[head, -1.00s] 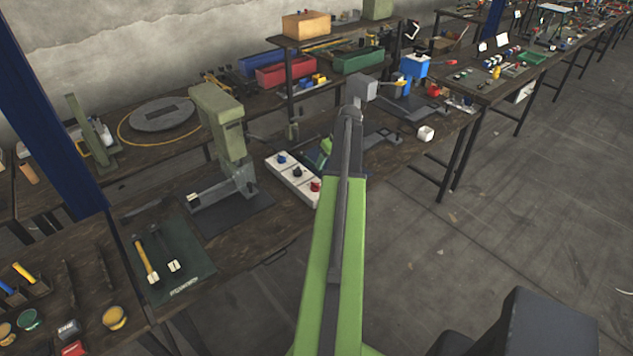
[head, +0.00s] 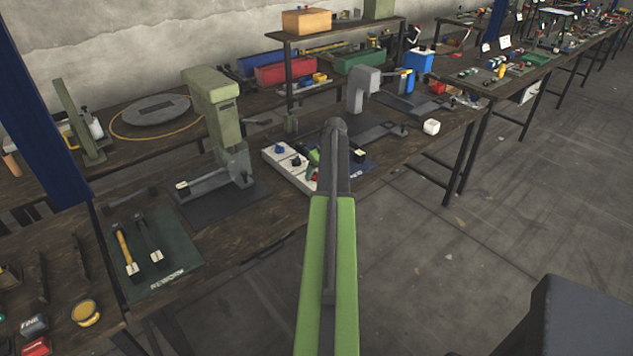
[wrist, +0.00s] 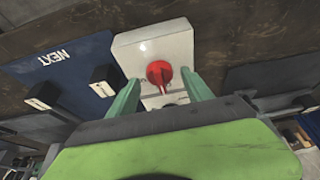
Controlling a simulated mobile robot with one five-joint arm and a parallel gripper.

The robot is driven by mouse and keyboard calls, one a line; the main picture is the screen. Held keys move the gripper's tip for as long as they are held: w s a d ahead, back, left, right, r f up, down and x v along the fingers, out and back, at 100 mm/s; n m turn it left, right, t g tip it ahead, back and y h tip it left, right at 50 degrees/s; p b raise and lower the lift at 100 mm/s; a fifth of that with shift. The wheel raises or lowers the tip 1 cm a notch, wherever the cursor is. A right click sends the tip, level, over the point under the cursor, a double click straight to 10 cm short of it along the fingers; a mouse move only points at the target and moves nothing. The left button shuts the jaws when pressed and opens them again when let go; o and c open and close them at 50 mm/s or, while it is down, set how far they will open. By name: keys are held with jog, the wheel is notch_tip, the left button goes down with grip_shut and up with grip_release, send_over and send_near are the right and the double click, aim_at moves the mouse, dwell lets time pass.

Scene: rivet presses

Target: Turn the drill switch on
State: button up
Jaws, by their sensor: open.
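In the wrist view the red knob (wrist: 160,73) stands on the white box face (wrist: 150,45). My gripper (wrist: 162,92) is open, its two green fingers left and right of the knob and apart from it. How far the fingertips are from the box face is hard to tell. No label naming the drill switch can be read.
A dark blue mat marked NEXT (wrist: 62,75) lies beside the box, with black blocks on it. A green press (head: 212,95) stands left of the box, and a grey press (head: 362,85) stands behind my arm's end.

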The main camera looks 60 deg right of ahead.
jog(key=shift+c, duration=0.2)
grip_shut()
jog(key=shift+w, duration=0.1)
jog(key=shift+a+m, duration=0.1)
jog(key=shift+m, duration=0.3)
jog(key=shift+a+m+g+h, duration=0.1)
jog(key=shift+m+g+h, duration=0.2)
jog(key=shift+m+h, duration=0.55)
jog(key=m+g, duration=0.1)
jog(key=m, duration=0.4)
jog(key=shift+w+h, duration=0.1)
jog(key=shift+h, duration=0.15)
jog(key=m+g, duration=0.1)
jog(key=m, duration=0.2)
jog(key=m+g, duration=0.1)
jog(key=m, duration=0.2)
jog(key=shift+w+g+h, duration=0.2)
jog(key=shift+g+h, duration=0.1)
jog(key=shift+h, duration=0.1)
jog(key=shift+m, duration=0.35)
